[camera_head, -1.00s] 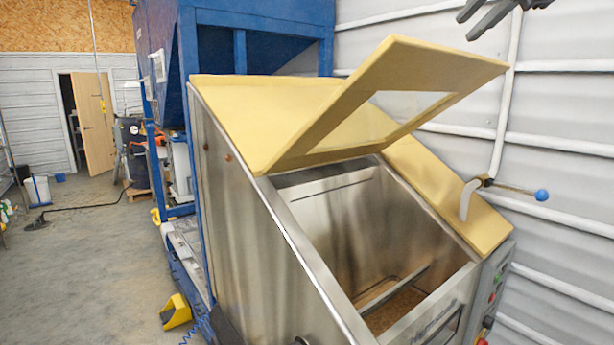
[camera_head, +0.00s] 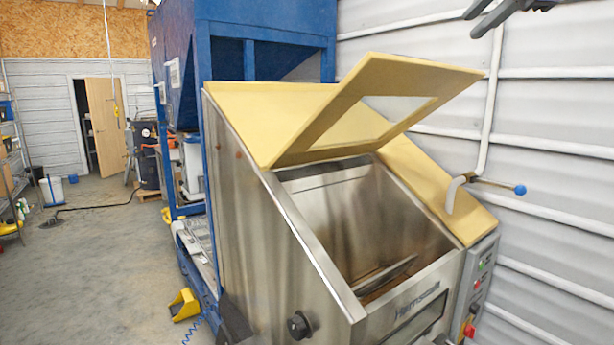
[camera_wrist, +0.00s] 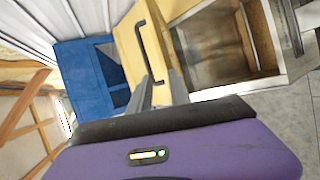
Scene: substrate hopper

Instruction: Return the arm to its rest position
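My gripper (camera_head: 474,24) shows at the top right edge of the head view, raised in front of the ribbed wall, above and right of the open lid. Its two grey fingers stand apart with nothing between them. In the wrist view the fingers (camera_wrist: 157,92) point away toward the machine, with a gap between them. The steel hopper (camera_head: 245,215) stands in the middle of the head view. Its yellow lid (camera_head: 385,85) with a clear window is tilted up and open, apart from my gripper. A dark handle (camera_wrist: 149,42) on a yellow panel shows in the wrist view.
A pipe with a blue-knobbed lever (camera_head: 519,190) sticks out right of the hopper. A control panel (camera_head: 481,275) is on its right side. A blue frame (camera_head: 265,30) stands behind. A yellow foot pedal (camera_head: 184,305) lies on the floor. Open floor (camera_head: 100,270) lies left.

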